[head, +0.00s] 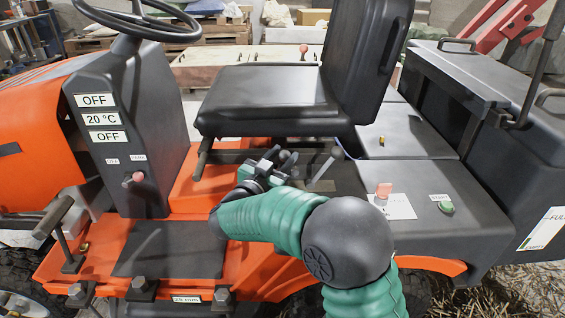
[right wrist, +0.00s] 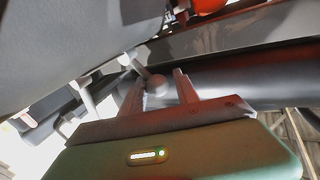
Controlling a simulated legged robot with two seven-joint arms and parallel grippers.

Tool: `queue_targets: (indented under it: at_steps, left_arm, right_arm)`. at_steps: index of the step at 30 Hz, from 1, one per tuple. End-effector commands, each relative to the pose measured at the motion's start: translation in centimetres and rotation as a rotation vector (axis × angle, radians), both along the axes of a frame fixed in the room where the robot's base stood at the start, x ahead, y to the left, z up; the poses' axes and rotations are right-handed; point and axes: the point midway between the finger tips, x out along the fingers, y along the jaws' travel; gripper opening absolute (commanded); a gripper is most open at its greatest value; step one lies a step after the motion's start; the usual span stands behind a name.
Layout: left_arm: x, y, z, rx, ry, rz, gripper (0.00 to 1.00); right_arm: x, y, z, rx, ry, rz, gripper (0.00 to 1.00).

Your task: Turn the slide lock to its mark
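My right gripper (head: 276,164) reaches under the front of the black seat (head: 270,95), beside several short levers. In the right wrist view my right gripper (right wrist: 158,88) has its two fingers apart. A round grey knob (right wrist: 157,85) on a thin rod shows between or just beyond the fingertips; I cannot tell whether they touch it. A grey lever (head: 324,168) leans to the right of the gripper in the head view. I cannot tell which part is the slide lock, and no mark for it is readable. My left gripper is not in view.
A steering wheel (head: 140,18) and a dark console (head: 130,130) with labels "OFF", "20 °C" and "OFF" stand at left. The footplate (head: 172,250) is clear.

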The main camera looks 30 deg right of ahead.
Motion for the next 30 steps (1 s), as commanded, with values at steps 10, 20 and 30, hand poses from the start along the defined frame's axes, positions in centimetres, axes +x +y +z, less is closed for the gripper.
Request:
queue_targets:
  at_steps: [10, 20, 30]
  left_arm:
    - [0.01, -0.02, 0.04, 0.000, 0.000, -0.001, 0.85]
    - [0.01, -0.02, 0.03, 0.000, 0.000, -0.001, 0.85]
    - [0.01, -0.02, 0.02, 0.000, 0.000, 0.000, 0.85]
  right_arm:
    - [0.02, -0.08, 0.01, 0.000, 0.001, 0.000, 0.21]
    - [0.03, 0.06, -0.03, 0.002, 0.001, 0.001, 0.00]
    - [0.04, 0.21, -0.10, 0.003, 0.002, 0.004, 0.00]
